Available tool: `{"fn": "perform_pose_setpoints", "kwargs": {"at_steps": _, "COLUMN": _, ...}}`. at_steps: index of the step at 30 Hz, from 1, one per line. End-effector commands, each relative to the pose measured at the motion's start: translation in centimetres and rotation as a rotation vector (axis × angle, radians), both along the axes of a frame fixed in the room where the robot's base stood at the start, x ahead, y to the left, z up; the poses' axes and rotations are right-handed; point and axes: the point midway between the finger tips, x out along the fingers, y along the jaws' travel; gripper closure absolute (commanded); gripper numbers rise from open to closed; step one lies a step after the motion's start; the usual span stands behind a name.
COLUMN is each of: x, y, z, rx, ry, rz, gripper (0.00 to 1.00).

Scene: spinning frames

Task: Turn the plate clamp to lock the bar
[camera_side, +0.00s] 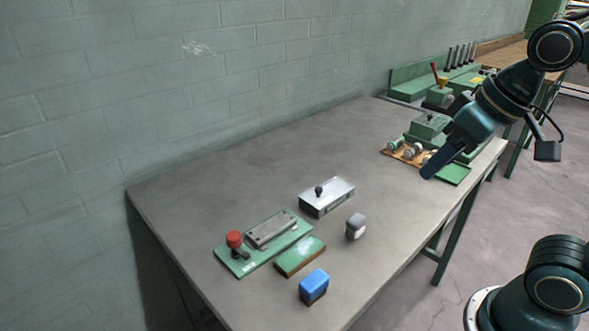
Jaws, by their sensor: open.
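A green base plate (254,258) lies on the near left part of the table. A flat grey metal bar (271,230) sits on it. At its left end stands a red knob (234,239) with a small dark lever piece (241,254) beside it; this looks like the plate clamp. Its exact turn angle is too small to tell. My gripper (430,171) is open and points down to the left over the table's right side, far from the clamp. Its fingers overlap in this view, and I see nothing held in them.
A silver box with a black knob (326,196), a grey-white block (355,226), a green block (299,257) and a blue block (314,287) stand near the clamp. Green fixtures (431,124) and a wooden tray (392,150) stand at the right. The table's back left (215,190) is clear.

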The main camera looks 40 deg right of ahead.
Motion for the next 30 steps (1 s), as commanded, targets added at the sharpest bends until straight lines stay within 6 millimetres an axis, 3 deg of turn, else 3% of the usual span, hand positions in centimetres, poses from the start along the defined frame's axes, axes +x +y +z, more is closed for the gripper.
{"fn": "perform_pose_setpoints", "kwargs": {"at_steps": 15, "x": 10.0, "y": 4.3, "z": 3.2, "rx": 0.091, "ry": 0.151, "rz": -0.142, "gripper": 0.49}}
{"fn": "perform_pose_setpoints", "kwargs": {"at_steps": 23, "x": 15.2, "y": 7.5, "z": 3.1, "rx": 0.116, "ry": 0.225, "rz": -0.223, "gripper": 0.49}}
{"fn": "perform_pose_setpoints", "kwargs": {"at_steps": 30, "x": 19.6, "y": 11.0, "z": 1.8, "rx": 0.126, "ry": 0.293, "rz": -0.3, "gripper": 0.49}}
